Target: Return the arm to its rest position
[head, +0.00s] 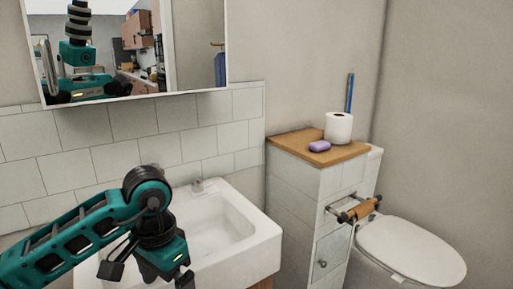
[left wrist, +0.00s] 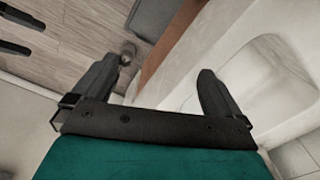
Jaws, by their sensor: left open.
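My left arm is teal and black and comes in from the left in the head view. Its gripper (head: 148,277) points down over the front left part of the white sink (head: 262,250), partly cut off by the lower edge. In the left wrist view the two dark fingers of this gripper (left wrist: 166,65) stand wide apart with nothing between them. The sink's white rim and basin (left wrist: 270,70) lie beyond the right finger. My right gripper does not show in the head view.
A tiled cabinet with a wooden top (head: 290,143) stands right of the sink, holding a toilet roll (head: 338,128) and purple soap (head: 320,146). A roll holder (head: 358,211) juts from its side near the toilet (head: 412,250). A mirror (head: 130,45) hangs above. Wooden floor (left wrist: 80,30) shows below.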

